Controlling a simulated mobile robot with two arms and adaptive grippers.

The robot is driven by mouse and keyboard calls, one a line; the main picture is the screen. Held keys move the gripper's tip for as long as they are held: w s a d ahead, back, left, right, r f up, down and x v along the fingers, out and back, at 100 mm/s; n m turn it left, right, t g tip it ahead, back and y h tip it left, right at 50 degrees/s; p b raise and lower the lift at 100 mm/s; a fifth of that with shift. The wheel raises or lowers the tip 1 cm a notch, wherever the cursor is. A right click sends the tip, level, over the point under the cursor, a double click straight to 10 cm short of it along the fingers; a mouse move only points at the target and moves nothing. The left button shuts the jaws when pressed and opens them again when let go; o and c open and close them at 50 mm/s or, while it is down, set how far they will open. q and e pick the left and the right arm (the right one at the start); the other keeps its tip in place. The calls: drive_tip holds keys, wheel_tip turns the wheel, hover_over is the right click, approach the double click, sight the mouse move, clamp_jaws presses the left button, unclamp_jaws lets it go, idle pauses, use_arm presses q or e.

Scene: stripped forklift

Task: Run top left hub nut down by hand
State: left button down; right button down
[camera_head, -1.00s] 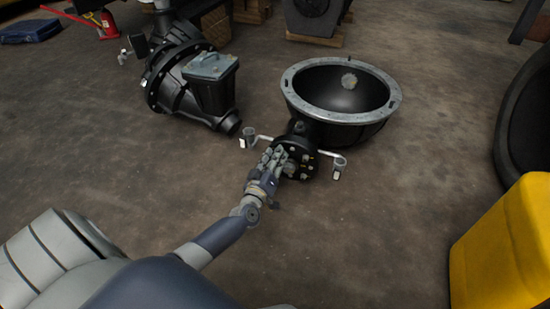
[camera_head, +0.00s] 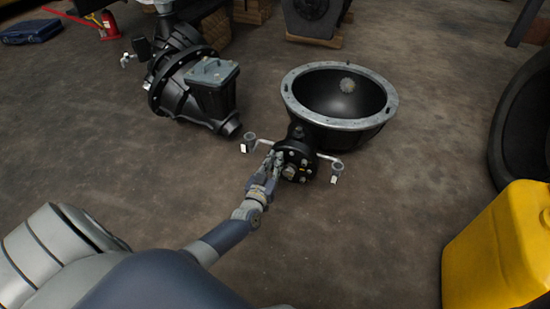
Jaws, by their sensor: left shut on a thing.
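The black round hub (camera_head: 298,160) stands at the near side of a big black bowl-shaped housing with a grey flange (camera_head: 300,113). Several light nuts or studs ring the hub's face around a larger one in the middle. My left gripper (camera_head: 274,162) reaches in from the lower left and is shut at the hub's left edge, on the upper left side. The nut between its fingers is hidden and too small to make out. My right gripper is not in view.
Silver arms with end fittings (camera_head: 250,141) and (camera_head: 336,170) stick out either side of the hub. A black gearbox housing (camera_head: 208,85) lies at the upper left. A yellow canister (camera_head: 495,250) stands at the lower right. The floor between is clear.

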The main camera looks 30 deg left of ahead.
use_arm(q)
drive_tip(key=c, duration=1.8)
unclamp_jaws()
drive_tip(key=shift+f, duration=0.1)
drive_tip(key=shift+o, duration=0.2)
drive_tip(key=n+b, duration=0.1)
drive_tip(key=n, duration=0.4)
drive_tip(key=shift+n, duration=0.4)
drive_tip(key=shift+c, duration=0.2)
clamp_jaws()
